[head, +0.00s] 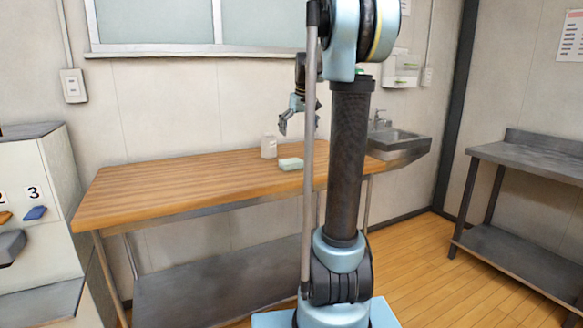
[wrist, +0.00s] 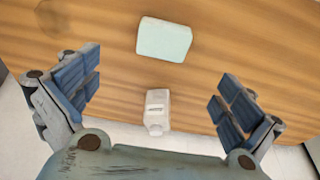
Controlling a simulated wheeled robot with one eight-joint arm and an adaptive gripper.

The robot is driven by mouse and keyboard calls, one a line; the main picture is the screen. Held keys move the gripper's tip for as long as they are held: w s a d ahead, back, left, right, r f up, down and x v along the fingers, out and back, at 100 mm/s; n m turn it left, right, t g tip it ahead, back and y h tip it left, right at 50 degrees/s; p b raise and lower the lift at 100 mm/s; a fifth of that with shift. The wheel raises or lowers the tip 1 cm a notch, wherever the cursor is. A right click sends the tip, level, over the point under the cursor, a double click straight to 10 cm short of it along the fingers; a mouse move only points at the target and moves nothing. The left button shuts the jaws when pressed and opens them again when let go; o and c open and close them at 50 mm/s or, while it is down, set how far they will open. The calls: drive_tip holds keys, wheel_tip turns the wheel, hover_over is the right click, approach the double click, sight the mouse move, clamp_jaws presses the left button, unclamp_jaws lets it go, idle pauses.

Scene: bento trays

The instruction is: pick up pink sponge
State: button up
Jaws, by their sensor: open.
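No pink sponge shows in either view. A pale mint-green block (head: 291,164), sponge-like in shape, lies flat on the wooden table; it also shows in the wrist view (wrist: 164,40), at top centre. My gripper (head: 293,121) hangs above the table over the block's area, pointing down.
A white bottle (head: 269,146) stands beside the block, and shows in the wrist view (wrist: 157,111) between the fingers. The wooden table (head: 170,185) is otherwise mostly clear. A sink (head: 400,140) is at right, a metal shelf table (head: 530,160) farther right, a numbered unit (head: 60,180) at left.

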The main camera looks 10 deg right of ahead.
sight(291, 161)
drive_tip(key=x, duration=1.4)
drive_tip(key=shift+w+a+f, duration=0.15)
drive_tip(key=shift+a, duration=0.15)
drive_tip(key=shift+c, duration=0.2)
drive_tip(key=c, duration=0.7)
wheel_tip(291, 161, up, 10)
drive_tip(key=shift+r, duration=0.1)
